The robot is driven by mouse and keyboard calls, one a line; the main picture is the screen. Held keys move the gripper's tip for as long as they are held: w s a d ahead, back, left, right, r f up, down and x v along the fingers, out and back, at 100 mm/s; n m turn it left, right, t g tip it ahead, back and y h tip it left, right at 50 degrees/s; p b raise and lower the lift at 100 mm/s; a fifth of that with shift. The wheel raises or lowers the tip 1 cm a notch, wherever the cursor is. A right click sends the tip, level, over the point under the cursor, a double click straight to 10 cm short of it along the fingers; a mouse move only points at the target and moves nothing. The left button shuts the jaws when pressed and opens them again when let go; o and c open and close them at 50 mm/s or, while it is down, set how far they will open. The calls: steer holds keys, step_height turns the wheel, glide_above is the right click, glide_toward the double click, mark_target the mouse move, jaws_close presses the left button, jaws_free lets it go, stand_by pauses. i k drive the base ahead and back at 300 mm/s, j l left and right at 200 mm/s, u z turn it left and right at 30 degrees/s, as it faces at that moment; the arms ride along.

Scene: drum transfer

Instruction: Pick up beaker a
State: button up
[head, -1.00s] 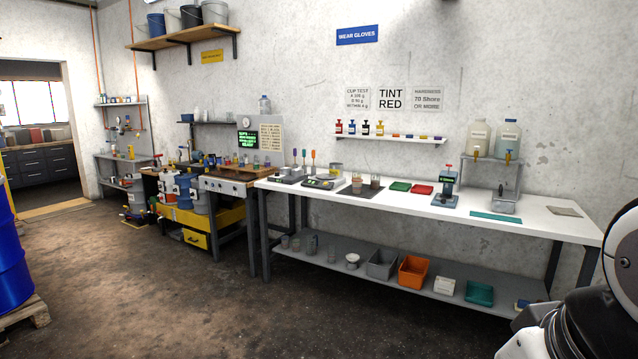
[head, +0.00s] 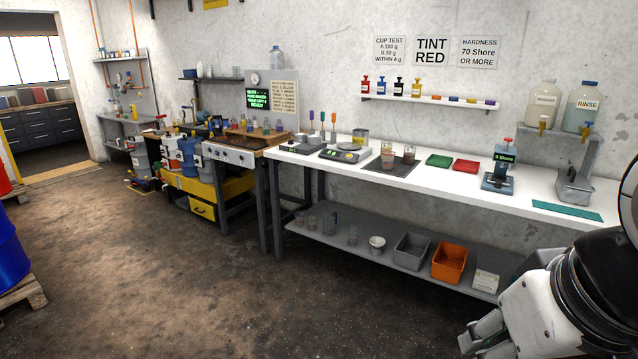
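Two small beakers stand upright on a dark mat (head: 372,167) on the white bench. The left beaker (head: 388,160) has pinkish-brown contents and the right beaker (head: 409,155) has darker contents. Several clear, empty-looking beakers (head: 331,222) stand on the grey lower shelf. No letter is readable on any of them, so I cannot tell which is beaker a. My gripper (head: 482,338) shows partly at the bottom right, in front of the bench and well apart from the beakers.
The white bench (head: 470,190) also holds a scale (head: 346,154), a green tray (head: 439,161), a red tray (head: 466,166) and a hardness tester (head: 499,172). A grey bin (head: 411,251) and an orange bin (head: 449,263) sit below. The floor before the bench is clear.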

mark_target(385, 145)
steer(key=i, duration=2.25)
steer(key=i+z, duration=0.2)
steer(key=i, duration=0.25)
steer(key=i+j+z, duration=0.15)
steer(key=i, duration=0.3)
steer(key=i+j+z, duration=0.2)
steer(key=i, duration=0.25)
